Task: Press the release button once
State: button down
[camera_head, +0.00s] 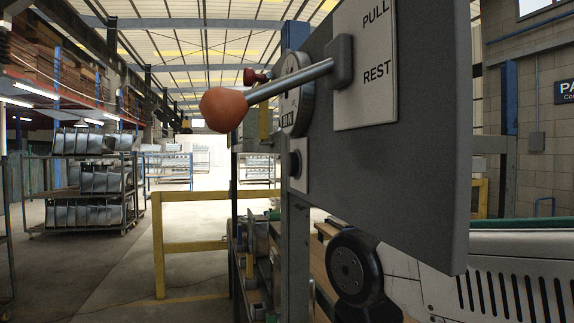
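A dark grey upright panel (420,150) fills the right half of the view, seen at a steep angle. A small dark round button (295,164) sits on a pale plate near the panel's left edge, seen almost edge-on; I cannot read any label that names it as the release button. I cannot tell if it is pressed in. My gripper is not in view.
A metal lever with an orange ball knob (224,109) sticks out left from the panel, by a plate marked PULL and REST (372,72). A round dial (294,96) is above the button. A yellow rail (205,247) and racks (92,180) stand behind, with open floor between.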

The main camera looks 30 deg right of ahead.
aim_at(292, 160)
jog(key=k, duration=1.25)
jog(key=u, duration=0.5)
jog(key=i, duration=0.6)
jog(key=u, duration=0.15)
